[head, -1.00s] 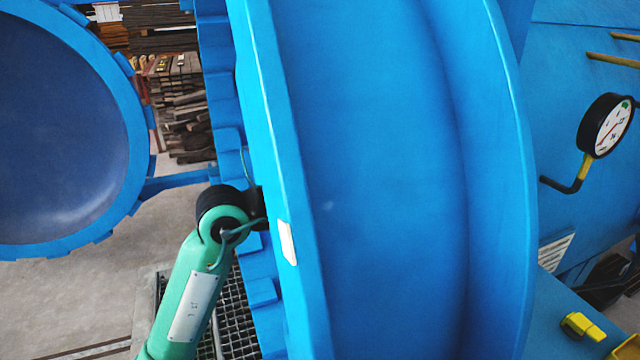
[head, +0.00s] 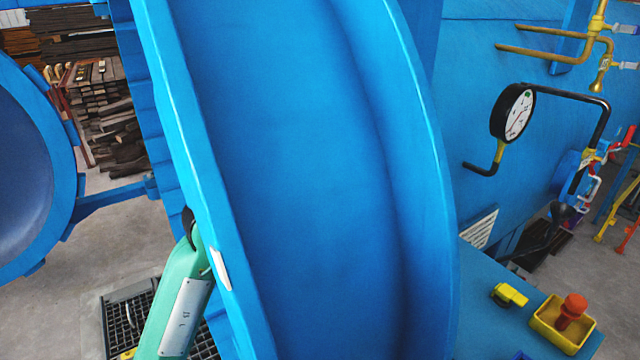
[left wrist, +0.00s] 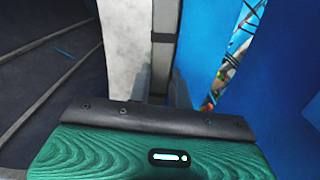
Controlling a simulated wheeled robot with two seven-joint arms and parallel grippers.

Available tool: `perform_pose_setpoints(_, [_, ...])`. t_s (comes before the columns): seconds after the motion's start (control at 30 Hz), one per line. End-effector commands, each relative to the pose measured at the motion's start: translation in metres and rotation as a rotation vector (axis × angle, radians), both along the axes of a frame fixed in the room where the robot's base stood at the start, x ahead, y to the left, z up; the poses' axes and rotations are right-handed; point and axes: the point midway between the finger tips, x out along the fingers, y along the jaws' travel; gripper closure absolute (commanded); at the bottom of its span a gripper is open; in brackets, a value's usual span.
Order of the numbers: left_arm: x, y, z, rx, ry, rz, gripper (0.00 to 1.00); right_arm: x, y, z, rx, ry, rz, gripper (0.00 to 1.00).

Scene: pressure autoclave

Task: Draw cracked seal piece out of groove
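In the head view my left arm (head: 184,305) reaches behind the near rim of the big blue vessel flange (head: 205,180), and the flange hides its gripper. In the left wrist view my left gripper (left wrist: 162,88) shows as two blurred grey fingers beyond the green wrist housing. A dark upright strip (left wrist: 163,45) lies between and beyond them, beside a pale grey surface and a blue wall. I cannot tell whether this strip is the groove or a seal, or whether the fingers touch it. No cracked seal piece can be made out. My right gripper is not in view.
The round blue door (head: 30,170) stands open at left. A pressure gauge (head: 513,112) and yellow pipes (head: 545,30) are on the vessel at right. A blue box with a yellow switch (head: 509,295) and a red button (head: 572,308) is at lower right. A floor grating (head: 122,318) lies below.

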Motion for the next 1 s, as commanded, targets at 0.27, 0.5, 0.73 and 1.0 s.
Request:
perform_pose_setpoints(0.27, [-0.001, 0.002, 0.000, 0.000, 0.000, 0.001, 1.00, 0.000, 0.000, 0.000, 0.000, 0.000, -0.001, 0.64])
perform_pose_setpoints(0.5, [-0.006, 0.011, 0.000, 0.000, 0.000, 0.002, 1.00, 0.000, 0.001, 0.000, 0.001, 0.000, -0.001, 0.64])
perform_pose_setpoints(0.73, [-0.011, 0.018, 0.000, 0.001, 0.000, 0.002, 1.00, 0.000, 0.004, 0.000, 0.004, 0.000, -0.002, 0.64])
perform_pose_setpoints(1.0, [-0.017, 0.027, 0.000, 0.001, 0.000, 0.002, 1.00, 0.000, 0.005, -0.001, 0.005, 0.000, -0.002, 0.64])
